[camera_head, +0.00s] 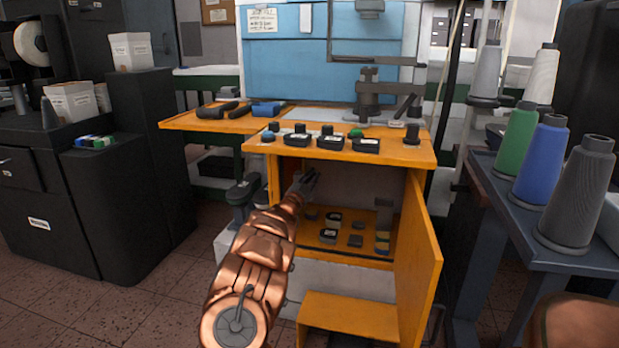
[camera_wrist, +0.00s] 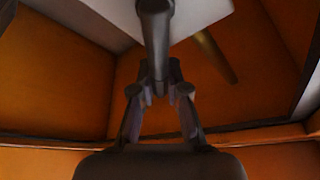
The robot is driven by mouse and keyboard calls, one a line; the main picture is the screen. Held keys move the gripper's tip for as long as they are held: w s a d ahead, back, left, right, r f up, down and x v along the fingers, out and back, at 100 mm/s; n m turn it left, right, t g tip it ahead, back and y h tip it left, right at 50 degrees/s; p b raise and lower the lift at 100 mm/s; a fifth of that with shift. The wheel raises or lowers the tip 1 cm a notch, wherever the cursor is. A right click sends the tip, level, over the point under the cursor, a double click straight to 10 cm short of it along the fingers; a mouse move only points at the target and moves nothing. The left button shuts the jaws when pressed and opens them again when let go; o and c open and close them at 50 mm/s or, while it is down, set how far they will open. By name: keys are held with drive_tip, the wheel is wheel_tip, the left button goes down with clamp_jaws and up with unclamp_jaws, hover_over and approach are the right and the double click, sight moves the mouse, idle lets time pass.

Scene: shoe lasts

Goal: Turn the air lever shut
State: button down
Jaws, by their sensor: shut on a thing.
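My gripper (camera_head: 307,182) reaches into the upper part of the orange cabinet (camera_head: 425,235), under its top. In the wrist view, my gripper (camera_wrist: 160,78) has its two fingers closed around the lower end of a dark grey bar, which looks like the air lever (camera_wrist: 155,30). The bar runs up from between the fingertips to the top edge of that view, where the rest of it is cut off. In the head view I cannot make out the lever; the gripper and the cabinet top hide that spot.
The cabinet's orange door (camera_head: 418,250) stands open at the right. Small dark parts lie on the shelf (camera_head: 314,237) below my arm. Black trays (camera_head: 330,143) line the cabinet top. In the wrist view, a brownish rod (camera_wrist: 216,57) hangs right of the lever.

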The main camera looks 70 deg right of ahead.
drive_tip(key=c, duration=1.1)
unclamp_jaws()
drive_tip(key=shift+c, duration=0.2)
drive_tip(key=v, duration=1.2)
